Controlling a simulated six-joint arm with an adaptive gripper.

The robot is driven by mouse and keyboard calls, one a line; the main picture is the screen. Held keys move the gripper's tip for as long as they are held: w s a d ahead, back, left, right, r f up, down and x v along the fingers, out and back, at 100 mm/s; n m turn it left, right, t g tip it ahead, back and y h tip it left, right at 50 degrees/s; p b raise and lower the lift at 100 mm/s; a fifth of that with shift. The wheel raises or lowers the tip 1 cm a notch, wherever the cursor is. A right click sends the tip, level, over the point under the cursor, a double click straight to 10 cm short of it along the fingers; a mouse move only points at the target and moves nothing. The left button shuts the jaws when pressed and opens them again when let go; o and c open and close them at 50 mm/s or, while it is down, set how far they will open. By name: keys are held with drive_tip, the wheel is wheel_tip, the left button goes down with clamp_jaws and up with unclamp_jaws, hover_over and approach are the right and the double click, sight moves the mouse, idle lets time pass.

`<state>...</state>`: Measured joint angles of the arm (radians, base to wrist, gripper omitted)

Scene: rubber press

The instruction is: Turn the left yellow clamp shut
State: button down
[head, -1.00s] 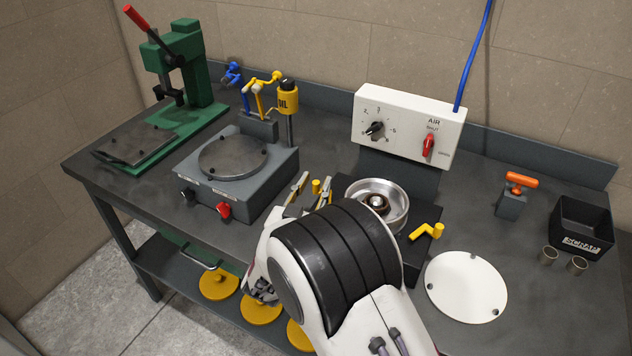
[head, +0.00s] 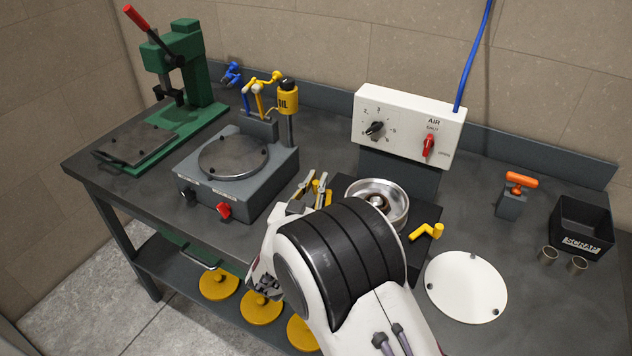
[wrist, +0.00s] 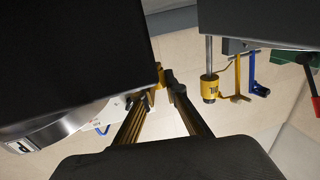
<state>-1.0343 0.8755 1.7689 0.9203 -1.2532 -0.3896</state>
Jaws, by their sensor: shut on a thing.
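The left yellow clamp (head: 316,187) stands at the left side of the black base under the round metal pot (head: 380,199). My gripper (head: 315,178) has its two fingers close together on either side of this clamp, shut on it. In the wrist view a small part of the yellow clamp (wrist: 157,82) shows between the fingertips of my gripper (wrist: 161,92). My arm hides much of the base and the clamp's lower part. The right yellow clamp (head: 428,231) lies at the right of the pot, its handle pointing out to the right.
A grey hot plate (head: 220,190) stands to the left of my gripper. The white control box (head: 405,122) rises behind the pot. A white disc (head: 466,287) lies at the right front. An orange-handled tool (head: 514,190) and black bin (head: 583,225) stand further right.

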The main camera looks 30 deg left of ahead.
drive_tip(key=shift+s+d+n+y, duration=0.1)
drive_tip(key=shift+d+n+y, duration=0.05)
drive_tip(key=shift+n+y, duration=0.5)
drive_tip(key=shift+s+d+n+g+y, duration=0.15)
drive_tip(key=shift+n+g+y, duration=0.5)
drive_tip(key=shift+y, duration=0.4)
drive_tip(key=shift+s+d+n+g+y, duration=0.15)
drive_tip(key=shift+n+g+y, duration=0.45)
drive_tip(key=shift+y, duration=0.45)
drive_tip(key=shift+s+d+n+g+y, duration=0.15)
drive_tip(key=shift+n+g+y, duration=0.3)
drive_tip(key=shift+n+y, duration=0.5)
drive_tip(key=shift+s+a+g+y, duration=0.1)
drive_tip(key=shift+g+y, duration=0.2)
drive_tip(key=shift+y, duration=0.2)
drive_tip(key=c, duration=2)
unclamp_jaws()
drive_tip(key=shift+c, duration=0.2)
drive_tip(key=shift+s, duration=0.1)
drive_tip(key=v, duration=1.2)
